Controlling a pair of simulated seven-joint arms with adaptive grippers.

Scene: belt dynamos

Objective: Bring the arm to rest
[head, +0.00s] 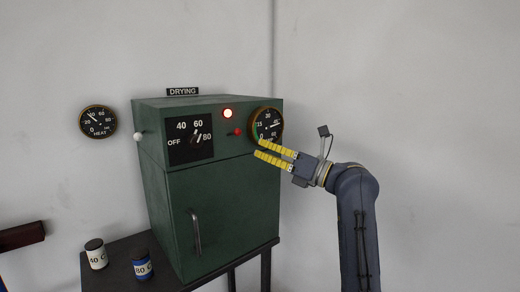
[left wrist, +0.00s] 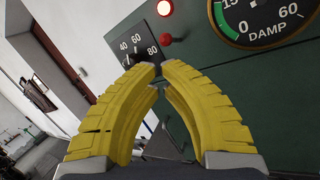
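My left gripper (head: 257,147) is in front of the upper right of the green drying cabinet (head: 232,208), just below the round DAMP gauge (head: 266,118). Its two yellow fingers are apart, with nothing seen between them. In the left wrist view the fingers (left wrist: 160,72) curve towards each other against the cabinet's front panel (left wrist: 212,78); contact cannot be told. The arm behind it is bent, raised from the lower right. My right gripper is not in view.
The cabinet has a selector dial (head: 190,138), a lit lamp (head: 228,113) and a red toggle (head: 236,132). A HEAT gauge (head: 98,121) hangs on the wall. Two labelled cans (head: 96,258) (head: 142,267) stand on the dark table (head: 118,252). The right side is clear wall.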

